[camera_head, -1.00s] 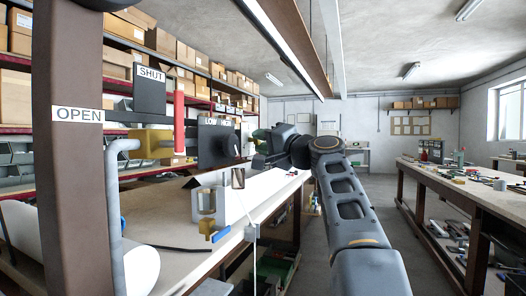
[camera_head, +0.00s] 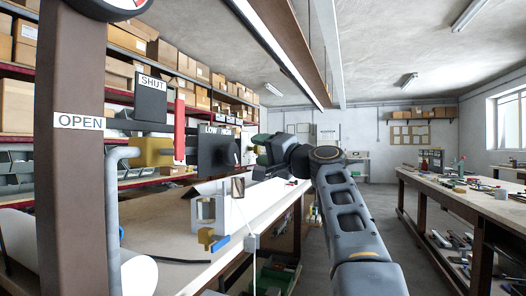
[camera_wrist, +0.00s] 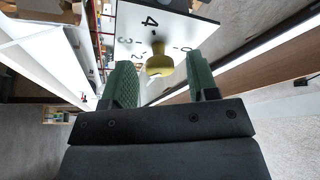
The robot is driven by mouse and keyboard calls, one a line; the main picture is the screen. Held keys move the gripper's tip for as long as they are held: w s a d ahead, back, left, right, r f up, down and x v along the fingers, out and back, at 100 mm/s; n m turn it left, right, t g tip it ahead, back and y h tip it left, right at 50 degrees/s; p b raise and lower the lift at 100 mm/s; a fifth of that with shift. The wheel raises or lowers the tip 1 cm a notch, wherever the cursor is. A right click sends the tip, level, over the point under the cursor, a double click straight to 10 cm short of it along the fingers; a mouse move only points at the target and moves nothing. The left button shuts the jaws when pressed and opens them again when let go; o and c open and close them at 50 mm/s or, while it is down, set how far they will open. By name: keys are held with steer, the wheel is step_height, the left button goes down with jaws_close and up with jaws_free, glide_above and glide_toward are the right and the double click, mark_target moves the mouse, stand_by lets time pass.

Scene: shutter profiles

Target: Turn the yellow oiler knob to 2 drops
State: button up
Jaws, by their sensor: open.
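The yellow oiler knob (camera_wrist: 160,62) shows in the wrist view on a white dial plate (camera_wrist: 185,27) with black numbers, among them 0, 2, 3 and 4. My gripper (camera_wrist: 161,76) is open, one green finger on the left of the knob and one on the right. A gap shows on both sides of the knob. In the head view my gripper (camera_head: 262,151) is by the dark panel marked LOW (camera_head: 216,152); the knob is not visible there.
A brown post marked OPEN (camera_head: 78,170) stands close on the left, near a grey pipe and a red handle (camera_head: 180,125). The floor between the benches is open.

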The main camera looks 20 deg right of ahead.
steer(key=b+v, duration=0.1)
steer(key=v, duration=1.2)
steer(key=shift+s, duration=0.35)
steer(key=shift+d+f, duration=0.1)
steer(key=shift+d, duration=0.05)
steer(key=w+a+f+g+h+p, duration=0.1)
steer(key=w+a+f+g+p, duration=0.15)
steer(key=a+g+p, duration=0.4)
steer(key=w+a+f+g+h+p, duration=0.1)
steer(key=a+f+p, duration=0.25)
steer(key=p, duration=0.55)
steer(key=s+a+f+n+g+h+p, duration=0.2)
steer(key=s+a+f+n+g+p, duration=0.1)
steer(key=p, duration=0.5)
steer(key=s+a+f+n+g+h+p, duration=0.3)
steer(key=s+f+n+g+p, duration=0.1)
steer(key=s+f+p, duration=0.3)
steer(key=shift+s+f+n+h+p, duration=0.3)
steer(key=shift+s+n+p, duration=0.15)
steer(key=shift+s, duration=0.6)
